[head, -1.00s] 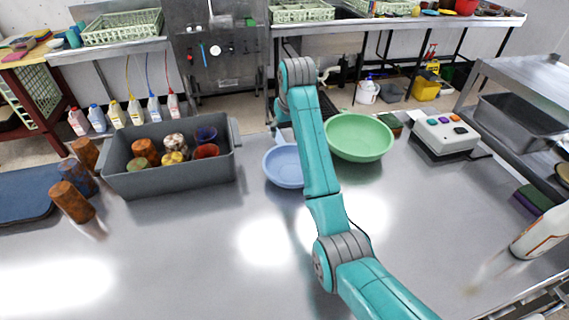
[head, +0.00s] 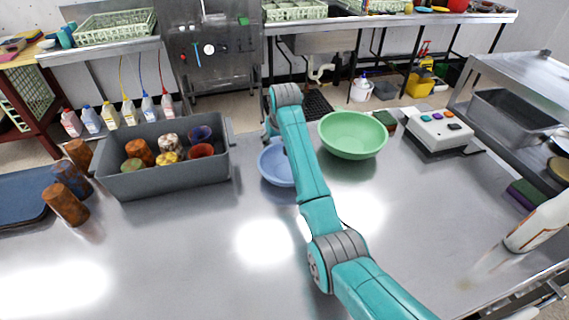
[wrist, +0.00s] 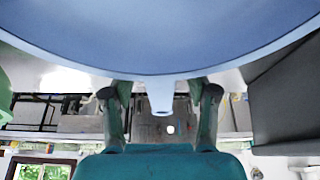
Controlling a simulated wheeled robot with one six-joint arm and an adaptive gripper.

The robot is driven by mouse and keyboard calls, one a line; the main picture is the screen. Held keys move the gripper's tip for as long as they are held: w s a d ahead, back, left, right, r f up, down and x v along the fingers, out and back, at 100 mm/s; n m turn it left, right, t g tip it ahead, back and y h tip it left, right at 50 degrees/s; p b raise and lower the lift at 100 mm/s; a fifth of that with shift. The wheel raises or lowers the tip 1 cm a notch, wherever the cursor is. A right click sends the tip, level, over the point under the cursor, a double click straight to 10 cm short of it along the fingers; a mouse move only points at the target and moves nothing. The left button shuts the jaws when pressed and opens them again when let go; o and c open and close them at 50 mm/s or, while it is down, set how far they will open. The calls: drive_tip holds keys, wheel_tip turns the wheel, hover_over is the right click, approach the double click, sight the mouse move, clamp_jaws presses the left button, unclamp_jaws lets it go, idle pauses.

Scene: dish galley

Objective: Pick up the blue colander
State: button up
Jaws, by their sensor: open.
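The blue colander (head: 274,166) is on the steel counter, partly hidden behind my arm in the head view. In the wrist view the colander (wrist: 160,35) fills the top of the picture, and its short handle (wrist: 161,98) points in between my fingers. My gripper (wrist: 160,104) is open, with one finger on each side of the handle and a gap on both sides. In the head view my gripper is mostly hidden behind my arm at the colander's far side.
A green bowl (head: 352,135) stands close to the right of the colander. A grey tub (head: 165,178) with several cups stands to the left. A white button box (head: 438,131) is farther right. The front of the counter is clear.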

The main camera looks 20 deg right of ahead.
clamp_jaws()
wheel_tip(320, 180, up, 10)
drive_tip(key=shift+r, duration=0.1)
idle(0.5)
